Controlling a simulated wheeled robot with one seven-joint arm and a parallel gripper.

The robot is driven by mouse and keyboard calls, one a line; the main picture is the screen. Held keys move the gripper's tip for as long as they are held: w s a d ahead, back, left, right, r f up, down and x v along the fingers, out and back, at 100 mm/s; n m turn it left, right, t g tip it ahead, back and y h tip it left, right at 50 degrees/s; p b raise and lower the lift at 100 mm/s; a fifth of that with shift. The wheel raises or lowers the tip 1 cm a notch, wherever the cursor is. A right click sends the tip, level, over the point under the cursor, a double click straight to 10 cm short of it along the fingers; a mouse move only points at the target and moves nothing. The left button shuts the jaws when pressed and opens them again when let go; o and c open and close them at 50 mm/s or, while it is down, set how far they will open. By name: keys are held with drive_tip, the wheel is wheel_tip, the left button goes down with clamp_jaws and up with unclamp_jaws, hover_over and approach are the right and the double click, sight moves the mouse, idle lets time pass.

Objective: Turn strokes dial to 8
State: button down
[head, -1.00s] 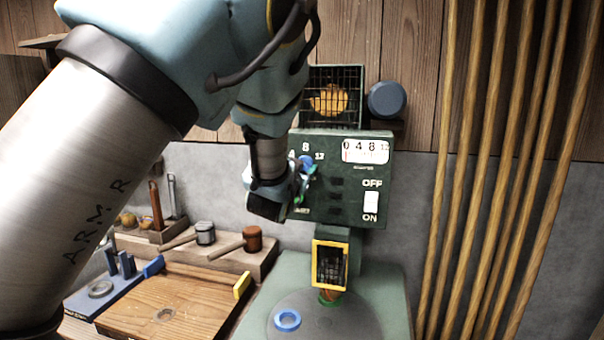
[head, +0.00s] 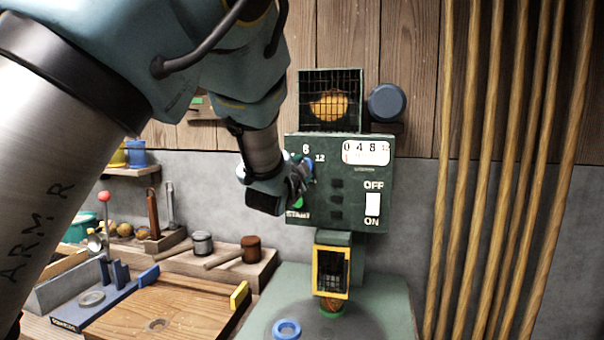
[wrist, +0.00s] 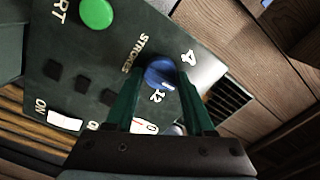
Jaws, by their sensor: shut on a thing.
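The blue strokes dial (wrist: 160,73) sits on the dark green control panel (head: 345,212), between the printed 4 and 12 in the wrist view. The STROKES label is beside it. My gripper (wrist: 163,82) has its two green fingers on either side of the dial and is shut on it. In the head view my gripper (head: 303,178) is at the panel's left part and covers most of the dial; the 8 and 12 show just above. I cannot make out clearly which number the dial points to.
The green start button (wrist: 96,12) is close by on the panel. An ON/OFF switch (head: 373,204) and a counter (head: 366,152) are at its right. A yellow-framed guard (head: 331,272) is below. Wooden poles (head: 500,170) stand at the right. A wooden board (head: 165,312) lies at lower left.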

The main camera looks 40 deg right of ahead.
drive_tip(key=shift+m, duration=0.4)
drive_tip(key=shift+c, duration=1.3)
unclamp_jaws()
drive_tip(key=shift+s+a, duration=0.1)
drive_tip(key=b+v, duration=0.3)
drive_tip(key=v, duration=0.7)
drive_tip(key=shift+a, duration=0.25)
drive_tip(key=shift+s, duration=0.1)
